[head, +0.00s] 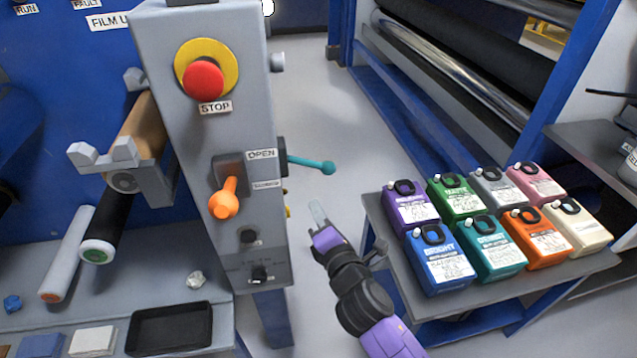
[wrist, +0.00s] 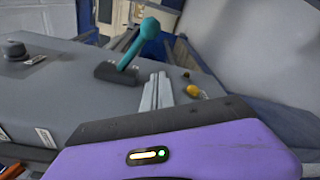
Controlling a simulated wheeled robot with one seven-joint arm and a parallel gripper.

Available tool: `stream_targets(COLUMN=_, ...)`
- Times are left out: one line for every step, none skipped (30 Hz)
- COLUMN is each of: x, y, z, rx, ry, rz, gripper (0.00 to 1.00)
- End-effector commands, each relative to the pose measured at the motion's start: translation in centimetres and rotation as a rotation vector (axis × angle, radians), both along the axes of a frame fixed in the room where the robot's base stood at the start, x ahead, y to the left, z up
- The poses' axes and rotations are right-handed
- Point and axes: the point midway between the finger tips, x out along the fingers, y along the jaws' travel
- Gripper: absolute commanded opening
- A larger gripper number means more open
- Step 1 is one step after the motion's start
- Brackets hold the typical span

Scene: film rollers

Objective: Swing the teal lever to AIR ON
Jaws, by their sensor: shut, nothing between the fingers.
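The teal lever (head: 312,163) sticks out to the right from the side of the grey control post (head: 205,130) in the head view, with a round knob at its end. In the wrist view the teal lever (wrist: 141,42) rises from a dark slotted base, tilted up and to the right. My gripper (head: 317,212) is below the lever in the head view, apart from it. In the wrist view my gripper (wrist: 157,90) has its pale fingers together and empty, just right of and below the lever base. No AIR ON label is readable.
An orange lever (head: 225,200) and a red STOP button (head: 203,80) are on the post's front. A yellow knob (wrist: 192,90) sits right of my fingers. A grey table (head: 440,310) with several coloured jugs stands to the right. Open floor lies behind my gripper.

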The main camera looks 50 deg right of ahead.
Motion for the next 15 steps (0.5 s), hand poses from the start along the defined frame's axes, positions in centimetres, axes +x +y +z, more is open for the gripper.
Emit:
stream_targets(x=0.2, y=-0.1, z=0.0, rx=0.000, ry=0.000, rz=-0.001, gripper=0.00)
stream_targets(x=0.4, y=-0.2, z=0.1, rx=0.000, ry=-0.002, rz=0.000, gripper=0.00)
stream_targets(x=0.7, y=-0.4, z=0.0, rx=0.001, ry=-0.001, rz=-0.001, gripper=0.00)
stream_targets(x=1.0, y=-0.5, z=0.0, rx=0.000, ry=-0.002, rz=0.000, gripper=0.00)
stream_targets(x=1.4, y=-0.7, z=0.1, rx=0.001, ry=-0.002, rz=-0.001, gripper=0.00)
stream_targets(x=1.9, y=-1.0, z=0.0, rx=0.001, ry=-0.002, rz=-0.001, gripper=0.00)
stream_targets(x=2.4, y=-1.2, z=0.1, rx=0.001, ry=-0.002, rz=-0.001, gripper=0.00)
stream_targets(x=2.9, y=-1.5, z=0.0, rx=0.001, ry=-0.002, rz=-0.002, gripper=0.00)
stream_targets(x=3.6, y=-1.8, z=0.0, rx=0.001, ry=-0.002, rz=-0.001, gripper=0.00)
stream_targets(x=4.1, y=-2.1, z=-0.1, rx=0.001, ry=-0.002, rz=-0.001, gripper=0.00)
stream_targets(x=4.6, y=-2.4, z=0.0, rx=0.001, ry=-0.004, rz=-0.002, gripper=0.00)
stream_targets(x=5.3, y=-2.7, z=-0.2, rx=0.002, ry=-0.002, rz=-0.002, gripper=0.00)
stream_targets(x=5.9, y=-3.0, z=-0.2, rx=0.002, ry=-0.003, rz=-0.003, gripper=0.00)
stream_targets(x=6.4, y=-3.3, z=-0.3, rx=0.002, ry=-0.002, rz=-0.002, gripper=0.00)
stream_targets(x=7.1, y=-3.6, z=-0.3, rx=0.002, ry=-0.003, rz=-0.001, gripper=0.00)
